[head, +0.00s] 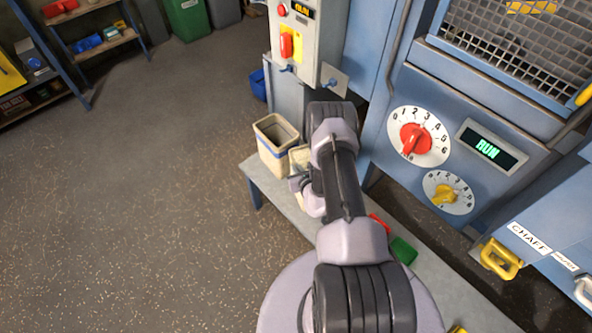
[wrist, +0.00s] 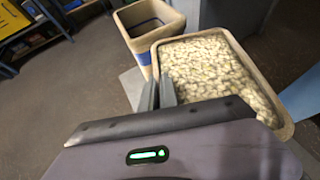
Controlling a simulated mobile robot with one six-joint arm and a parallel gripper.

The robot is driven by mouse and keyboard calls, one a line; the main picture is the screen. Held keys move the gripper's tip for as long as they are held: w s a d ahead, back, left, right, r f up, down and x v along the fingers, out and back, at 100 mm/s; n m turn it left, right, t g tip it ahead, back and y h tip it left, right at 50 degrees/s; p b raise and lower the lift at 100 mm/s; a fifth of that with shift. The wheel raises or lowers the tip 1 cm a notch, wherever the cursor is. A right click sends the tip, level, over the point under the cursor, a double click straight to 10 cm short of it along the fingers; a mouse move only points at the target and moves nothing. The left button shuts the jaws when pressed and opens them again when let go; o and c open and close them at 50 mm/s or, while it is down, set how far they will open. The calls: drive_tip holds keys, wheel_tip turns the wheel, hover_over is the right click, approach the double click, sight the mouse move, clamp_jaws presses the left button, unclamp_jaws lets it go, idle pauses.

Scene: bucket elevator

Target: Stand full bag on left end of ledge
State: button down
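The full bag (wrist: 215,70) is tan, open at the top and filled with pale pellets. It fills the middle right of the wrist view; in the head view only a small part (head: 299,157) shows beside my arm. My gripper (wrist: 158,92) has its two dark fingers close together on the bag's near left rim, shut on its wall. The near rim is hidden behind my gripper body. The grey ledge (head: 267,183) runs from centre left to lower right. Whether the full bag touches it is hidden.
A tan bin-like bag with a blue band (head: 276,147) stands upright on the ledge's left end, close beside the full bag; its visible inside looks empty. A red item (head: 379,223) and green item (head: 403,250) lie farther right on the ledge. The machine (head: 455,90) rises behind.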

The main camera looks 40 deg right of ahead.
drive_tip(key=shift+r, duration=0.15)
drive_tip(key=c, duration=1.6)
unclamp_jaws()
